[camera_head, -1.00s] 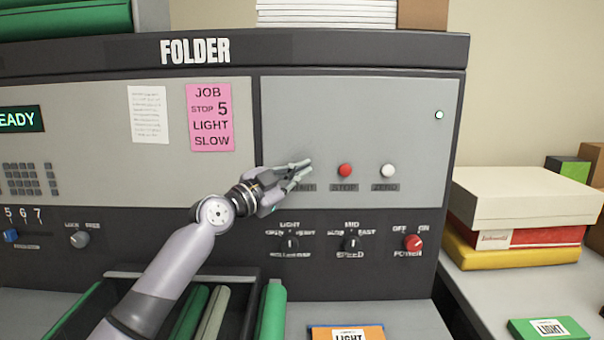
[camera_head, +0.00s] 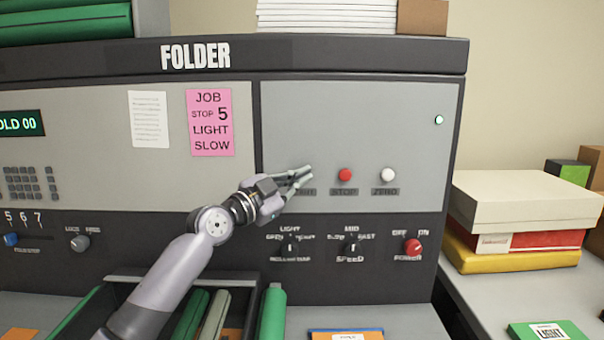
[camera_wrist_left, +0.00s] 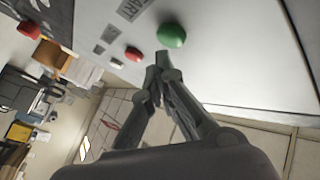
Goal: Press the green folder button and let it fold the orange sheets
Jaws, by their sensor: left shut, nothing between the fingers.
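The grey folder (camera_head: 350,120) fills the head view, and its display (camera_head: 22,123) reads "OLD 00", cut off at the left. My left gripper (camera_head: 304,176) is shut and empty, its fingertips at the start button's place on the right panel. They hide the green button in the head view. In the left wrist view the green button (camera_wrist_left: 171,36) shows just beyond the fingertips (camera_wrist_left: 160,62); I cannot tell whether they touch. Orange patches, perhaps sheets, show at the lower left (camera_head: 20,334) and in the dark tray (camera_head: 232,334). My right gripper is not in view.
A red stop button (camera_head: 345,175) and a white zero button (camera_head: 388,175) sit right of my fingertips. Knobs and a red power switch (camera_head: 412,245) are below. An orange pack (camera_head: 345,335) lies in front. Boxes (camera_head: 520,205) stand on the right.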

